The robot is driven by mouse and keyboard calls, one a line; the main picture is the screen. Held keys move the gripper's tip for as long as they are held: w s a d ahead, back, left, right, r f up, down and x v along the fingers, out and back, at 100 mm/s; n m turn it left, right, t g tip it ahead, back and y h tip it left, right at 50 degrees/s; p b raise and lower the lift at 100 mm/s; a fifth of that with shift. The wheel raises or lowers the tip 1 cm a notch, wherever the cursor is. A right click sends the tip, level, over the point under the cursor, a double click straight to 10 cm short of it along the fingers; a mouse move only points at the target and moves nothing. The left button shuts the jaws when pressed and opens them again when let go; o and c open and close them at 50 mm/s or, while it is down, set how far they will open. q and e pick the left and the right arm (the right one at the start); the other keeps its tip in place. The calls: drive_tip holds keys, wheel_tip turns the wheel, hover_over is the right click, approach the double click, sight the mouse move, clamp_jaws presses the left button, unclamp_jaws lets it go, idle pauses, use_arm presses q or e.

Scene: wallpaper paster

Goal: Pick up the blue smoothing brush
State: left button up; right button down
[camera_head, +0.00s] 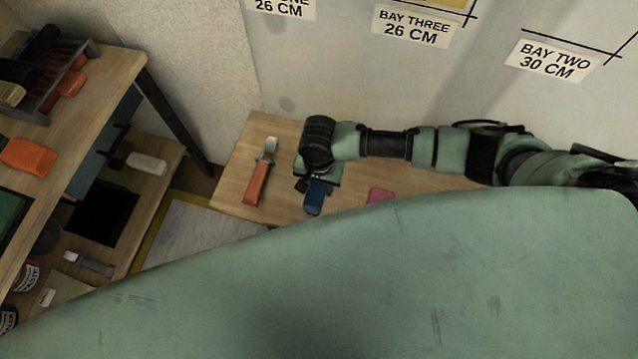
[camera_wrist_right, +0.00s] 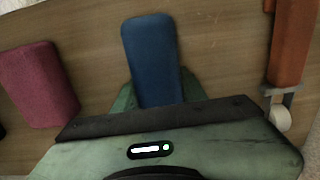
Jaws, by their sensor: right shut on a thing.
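The blue smoothing brush (camera_head: 315,197) is at my right gripper (camera_head: 308,184), over the small wooden table below the wall. In the right wrist view the blue brush (camera_wrist_right: 152,55) stands between the two green fingers of my right gripper (camera_wrist_right: 160,95), which is shut on it. Its far end sticks out past the fingertips; its near end is hidden by the gripper body. I cannot tell whether the brush touches the tabletop. My left gripper is not in view.
An orange-handled tool (camera_head: 260,177) lies left of the brush on the wooden table (camera_head: 236,186). A pink block (camera_head: 381,195) lies to the right. A shelved workbench (camera_head: 110,75) with tools stands at left. The labelled wall (camera_head: 340,70) rises behind the table.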

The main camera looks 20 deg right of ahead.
wheel_tip(320, 180, up, 20)
drive_tip(key=p, duration=0.2)
idle(0.4)
